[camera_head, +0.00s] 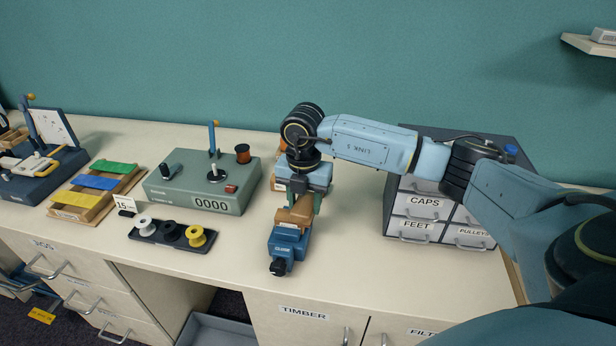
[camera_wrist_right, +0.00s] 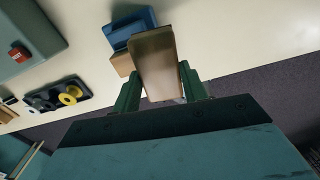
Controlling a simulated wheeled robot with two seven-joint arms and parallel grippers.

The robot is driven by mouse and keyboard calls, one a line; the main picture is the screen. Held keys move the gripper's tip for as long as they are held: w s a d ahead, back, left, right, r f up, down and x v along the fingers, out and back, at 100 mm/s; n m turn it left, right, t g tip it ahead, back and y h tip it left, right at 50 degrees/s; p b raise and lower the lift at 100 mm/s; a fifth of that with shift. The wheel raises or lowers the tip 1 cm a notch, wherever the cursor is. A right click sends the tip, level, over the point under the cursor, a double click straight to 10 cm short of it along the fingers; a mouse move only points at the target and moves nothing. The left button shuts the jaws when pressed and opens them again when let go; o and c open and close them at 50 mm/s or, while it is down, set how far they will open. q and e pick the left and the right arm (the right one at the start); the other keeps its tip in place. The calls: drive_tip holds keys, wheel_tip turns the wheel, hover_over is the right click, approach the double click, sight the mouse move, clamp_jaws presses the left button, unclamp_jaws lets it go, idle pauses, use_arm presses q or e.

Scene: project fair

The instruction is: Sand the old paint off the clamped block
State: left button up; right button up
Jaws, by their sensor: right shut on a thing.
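My right gripper (camera_head: 299,200) reaches down over the worktop with its green fingers shut on a brown block (camera_wrist_right: 154,62), which sticks out past the fingertips in the right wrist view. A blue vise (camera_head: 286,246) with a black knob stands below the gripper near the counter's front edge. Brown wood (camera_head: 296,214) shows between the fingers and the vise. The clamped block is largely hidden, and I cannot tell whether the held block touches it. In the wrist view a blue shape and a tan piece (camera_wrist_right: 123,63) lie behind the held block. My left gripper is not in view.
A green counter box (camera_head: 203,181) reading 0000 and a dark spool tray (camera_head: 171,234) stand left of the vise. Further left is a wooden tray with coloured strips (camera_head: 97,182). Grey labelled drawers (camera_head: 416,212) stand right, under my arm. Some worktop is bare right of the vise.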

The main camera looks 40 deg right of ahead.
drive_tip(key=r+p, duration=0.1)
drive_tip(key=r, duration=0.1)
drive_tip(key=shift+w+r+p, duration=0.3)
drive_tip(key=shift+r+p, duration=0.05)
drive_tip(key=shift+r, duration=0.05)
drive_tip(key=shift+r+p, duration=1.25)
drive_tip(key=shift+r, duration=0.55)
drive_tip(key=shift+s, duration=0.1)
drive_tip(key=shift+f, duration=0.1)
